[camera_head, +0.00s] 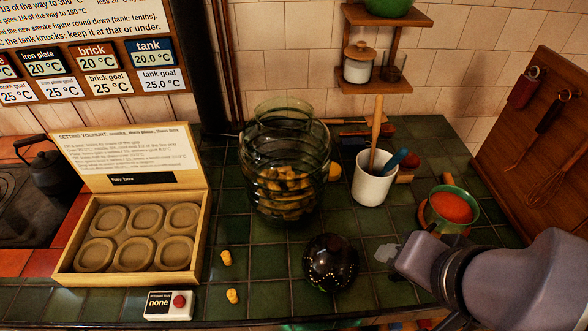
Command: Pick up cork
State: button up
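Two small yellow pieces lie apart on the green tiles in front of the glass jar, one farther back (226,257) and one nearer the front edge (232,296). They may be corks, but they are too small to be sure. The large green glass jar (283,150) holds many similar yellow-brown pieces, seen through its wall. My arm comes in from the lower right and reaches over the right part of the counter.
A dark dotted round pot (330,262) stands right of the yellow pieces. A white utensil cup (374,184) and an orange-filled bowl (449,208) stand at right. Tiles around the yellow pieces are mostly clear.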

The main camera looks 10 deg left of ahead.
aim_at(227, 259)
jog(key=u, duration=1.65)
